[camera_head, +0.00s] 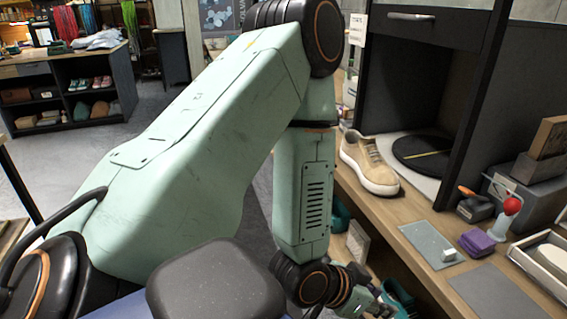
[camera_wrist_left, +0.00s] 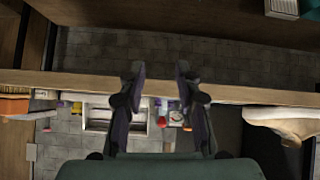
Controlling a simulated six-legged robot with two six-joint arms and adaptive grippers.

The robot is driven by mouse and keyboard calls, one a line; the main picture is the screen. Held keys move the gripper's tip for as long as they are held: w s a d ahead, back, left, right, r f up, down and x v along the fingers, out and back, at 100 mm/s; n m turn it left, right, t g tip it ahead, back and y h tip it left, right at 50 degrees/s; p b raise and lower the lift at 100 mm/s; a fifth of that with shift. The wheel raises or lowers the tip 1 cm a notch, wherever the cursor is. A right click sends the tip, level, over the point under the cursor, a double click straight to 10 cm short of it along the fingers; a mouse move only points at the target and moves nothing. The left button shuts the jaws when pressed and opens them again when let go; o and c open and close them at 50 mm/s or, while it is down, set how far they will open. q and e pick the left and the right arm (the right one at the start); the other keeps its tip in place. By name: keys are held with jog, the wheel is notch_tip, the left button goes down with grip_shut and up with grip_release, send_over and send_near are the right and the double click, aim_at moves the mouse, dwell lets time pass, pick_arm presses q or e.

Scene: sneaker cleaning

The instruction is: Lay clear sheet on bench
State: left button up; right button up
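A flat, pale grey-blue sheet (camera_head: 425,238) lies on the wooden bench (camera_head: 418,207), with a small white block (camera_head: 449,255) on it. A darker grey flat sheet or mat (camera_head: 488,291) lies nearer on the bench. I cannot tell whether either is the clear sheet. My left gripper (camera_head: 378,300) is low in front of the bench's edge, partly hidden by its own arm. In the left wrist view its two fingers (camera_wrist_left: 160,70) are apart with nothing between them. My right gripper is not in view.
A beige sneaker (camera_head: 369,165) stands beside a black turntable (camera_head: 428,152). A purple cloth or sponge (camera_head: 477,243), an orange-handled brush (camera_head: 474,205), a red-topped item (camera_head: 511,206) and a white tray (camera_head: 520,262) crowd the bench's right. A lower shelf holds a pale box (camera_head: 357,242).

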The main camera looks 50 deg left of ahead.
pick_arm(q)
jog(key=s+a+f+n+g+y, duration=0.1)
jog(key=s+f+g, duration=0.3)
jog(key=s+f, duration=0.3)
jog(key=s+a+f+n+g+y, duration=0.1)
jog(key=s+f+g, duration=0.4)
jog(key=s, duration=1)
notch_tip(320, 180, down, 3)
jog(key=shift+s+a+r+n+y, duration=0.1)
jog(key=shift+s+a+n+y, duration=0.2)
jog(key=shift+n+y, duration=0.4)
jog(key=shift+d, duration=0.1)
